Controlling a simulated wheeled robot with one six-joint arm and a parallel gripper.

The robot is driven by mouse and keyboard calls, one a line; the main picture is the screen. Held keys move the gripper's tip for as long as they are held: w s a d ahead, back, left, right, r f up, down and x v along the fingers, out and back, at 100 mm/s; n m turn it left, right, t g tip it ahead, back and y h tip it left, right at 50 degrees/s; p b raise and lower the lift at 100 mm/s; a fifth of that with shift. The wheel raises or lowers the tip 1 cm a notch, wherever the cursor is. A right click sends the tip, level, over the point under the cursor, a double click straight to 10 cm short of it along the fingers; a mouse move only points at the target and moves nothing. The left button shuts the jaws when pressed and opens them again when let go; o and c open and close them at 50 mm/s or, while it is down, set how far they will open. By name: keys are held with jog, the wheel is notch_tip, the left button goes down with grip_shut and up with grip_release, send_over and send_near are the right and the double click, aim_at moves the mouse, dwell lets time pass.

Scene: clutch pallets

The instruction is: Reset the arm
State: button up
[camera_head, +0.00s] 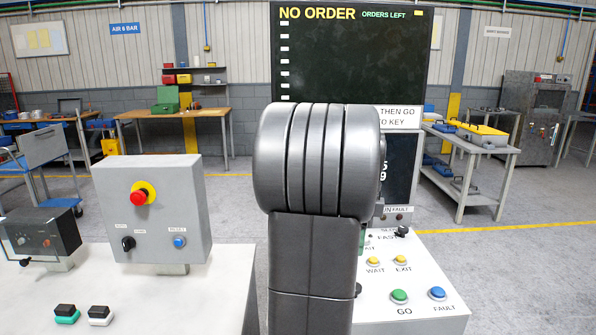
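A large grey ribbed part of my own arm stands upright in the middle of the head view and hides what is behind it. My gripper's fingers do not show. Left of it, a grey control box (190,185) stands upright on a white-topped table. It carries a red mushroom button (138,198) on a yellow collar. Below are a black knob (128,243) and a small blue button (179,241) with a label above it that seems to read RESET. Nothing touches the box.
A sloped white console (430,310) at right has a green GO button (400,296), a blue FAULT button (437,293) and yellow WAIT and EXIT buttons. A dark screen (350,60) reads NO ORDER. A black box (40,235) sits at left. Benches stand behind; open floor lies between.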

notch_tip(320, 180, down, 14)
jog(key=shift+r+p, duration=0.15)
jog(key=shift+p, duration=0.4)
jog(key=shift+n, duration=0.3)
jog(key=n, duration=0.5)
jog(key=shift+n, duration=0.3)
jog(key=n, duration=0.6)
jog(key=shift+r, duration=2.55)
